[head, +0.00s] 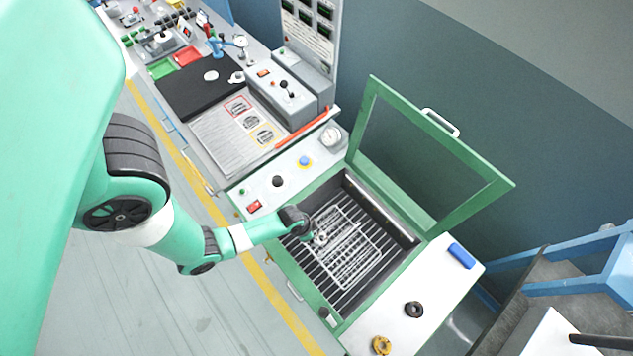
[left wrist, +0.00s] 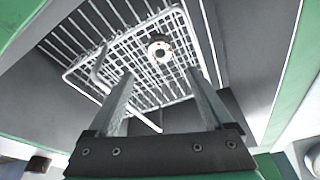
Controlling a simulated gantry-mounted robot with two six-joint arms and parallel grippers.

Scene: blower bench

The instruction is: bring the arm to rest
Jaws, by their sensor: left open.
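My left arm comes in from the left in the head view. Its gripper (head: 312,236) is over the near-left part of the open green-framed blower box (head: 345,316). In the left wrist view the two fingers (left wrist: 157,76) stand apart with nothing between them. Beyond their tips, a wire basket (left wrist: 205,60) lies on the slatted floor of the box; the basket also shows in the head view (head: 362,262). A small round metal part (left wrist: 160,50) with a dark centre lies in the basket, clear of the fingers. My right gripper is in neither view.
The green-framed lid (head: 440,135) with its clear window stands raised behind the box. A black ring (head: 414,309), a brass-coloured part (head: 381,345) and a blue block (head: 461,256) sit on the white top to the right. Blue-railed stairs (head: 575,280) stand at the far right.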

